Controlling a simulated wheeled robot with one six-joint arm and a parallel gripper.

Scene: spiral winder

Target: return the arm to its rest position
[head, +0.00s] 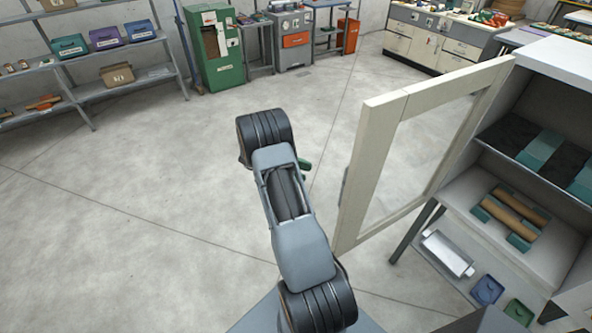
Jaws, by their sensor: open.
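My arm (302,246) rises from the bottom middle of the head view and reaches up and away, folded over the open floor. Its far joint (264,133) is the farthest part that shows clearly. A small dark green part (304,168) peeks out to the right, behind the arm, and I cannot tell what it is. My gripper does not show clearly; the arm seems to hide it.
An open cabinet door (384,150) with a pale frame stands close to the right of my arm. The cabinet's shelf (530,238) holds brown rolls (516,213) on green holders. A green machine (218,48) and shelving (90,83) stand far back. The floor at left is clear.

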